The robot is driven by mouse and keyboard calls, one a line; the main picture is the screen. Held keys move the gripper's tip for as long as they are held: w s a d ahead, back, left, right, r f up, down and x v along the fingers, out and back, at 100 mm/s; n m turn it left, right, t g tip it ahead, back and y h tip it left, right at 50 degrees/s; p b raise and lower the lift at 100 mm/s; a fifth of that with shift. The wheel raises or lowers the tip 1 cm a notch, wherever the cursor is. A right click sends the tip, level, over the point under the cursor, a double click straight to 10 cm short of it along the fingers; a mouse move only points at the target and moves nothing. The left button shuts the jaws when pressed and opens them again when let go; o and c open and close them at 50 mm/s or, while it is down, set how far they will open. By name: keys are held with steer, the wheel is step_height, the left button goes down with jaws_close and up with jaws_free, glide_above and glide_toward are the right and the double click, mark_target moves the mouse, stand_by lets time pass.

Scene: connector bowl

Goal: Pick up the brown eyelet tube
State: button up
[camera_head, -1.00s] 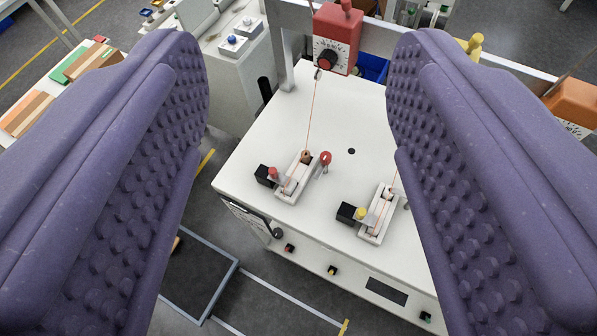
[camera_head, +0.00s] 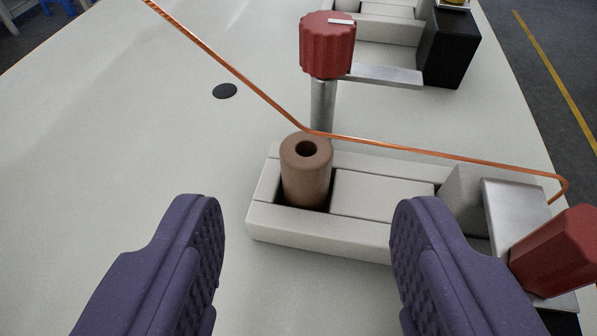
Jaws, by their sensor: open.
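The brown eyelet tube (camera_head: 306,172) stands upright in the left end slot of a white holder (camera_head: 322,232). Its round top hole faces up, and its lower end is hidden in the slot. A copper wire (camera_head: 420,152) comes down from the upper left, bends beside the tube's top and runs off to the right; I cannot tell whether it touches the tube. My gripper (camera_head: 307,215) is open, with purple ribbed fingers to the left and right in the foreground. The tube appears between and beyond the fingertips, with nothing held.
A red knob on a metal post (camera_head: 328,50) stands just behind the tube. A red clamp handle (camera_head: 557,250) and metal plate (camera_head: 510,212) sit at right. A black block (camera_head: 448,48) is at upper right. The white tabletop (camera_head: 110,140) at left is clear.

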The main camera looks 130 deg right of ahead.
mark_target(306, 170)
steer(key=b+x, duration=0.1)
steer(key=x, duration=0.2)
steer(key=b+x, duration=0.1)
steer(key=x, duration=0.2)
steer(key=shift+w+a+f+b, duration=0.1)
steer(key=shift+a+f+b, duration=0.1)
steer(key=shift+f+b, duration=0.2)
steer(key=shift+d, duration=0.3)
jaws_close()
